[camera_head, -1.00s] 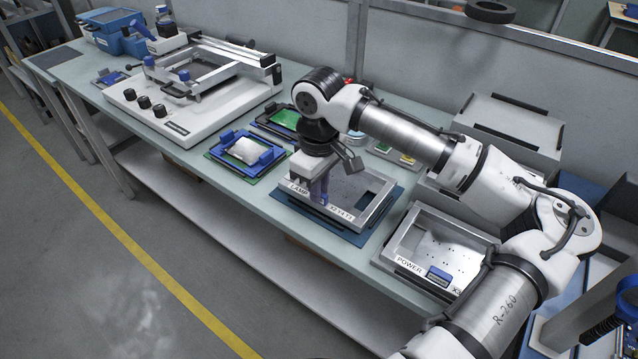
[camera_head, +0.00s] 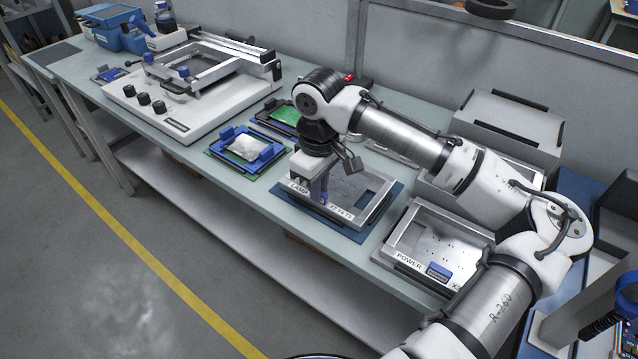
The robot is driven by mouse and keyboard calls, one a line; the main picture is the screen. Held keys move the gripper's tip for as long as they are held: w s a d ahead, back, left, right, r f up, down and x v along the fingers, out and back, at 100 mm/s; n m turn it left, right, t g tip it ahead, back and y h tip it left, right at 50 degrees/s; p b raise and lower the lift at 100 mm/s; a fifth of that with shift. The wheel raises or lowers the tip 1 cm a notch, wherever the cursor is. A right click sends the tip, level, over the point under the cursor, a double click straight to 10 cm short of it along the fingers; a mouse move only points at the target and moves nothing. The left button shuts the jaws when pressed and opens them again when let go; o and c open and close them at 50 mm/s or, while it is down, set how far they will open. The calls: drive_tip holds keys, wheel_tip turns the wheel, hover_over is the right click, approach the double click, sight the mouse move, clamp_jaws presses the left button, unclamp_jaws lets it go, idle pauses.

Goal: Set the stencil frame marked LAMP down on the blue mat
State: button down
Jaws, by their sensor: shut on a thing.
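The stencil frame marked LAMP (camera_head: 365,207), a grey metal frame with a white label along its front edge, is at the middle of the bench. It is over the blue mat (camera_head: 352,236), whose edges show at the front and right. I cannot tell whether the frame touches the mat or sits slightly above it. My wrist hides the frame's back left part.
A frame marked POWER (camera_head: 412,266) lies close on the right. A white printer (camera_head: 190,95) stands farther left. Grey boxes (camera_head: 510,125) stand at the back right.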

drive_tip(key=c, duration=1.4)
unclamp_jaws()
drive_tip(key=c, duration=0.3)
drive_tip(key=shift+c, duration=0.2)
drive_tip(key=shift+r, duration=0.15)
wheel_tip(320, 180, up, 7)
drive_tip(key=p, duration=0.6)
drive_tip(key=shift+p, duration=0.4)
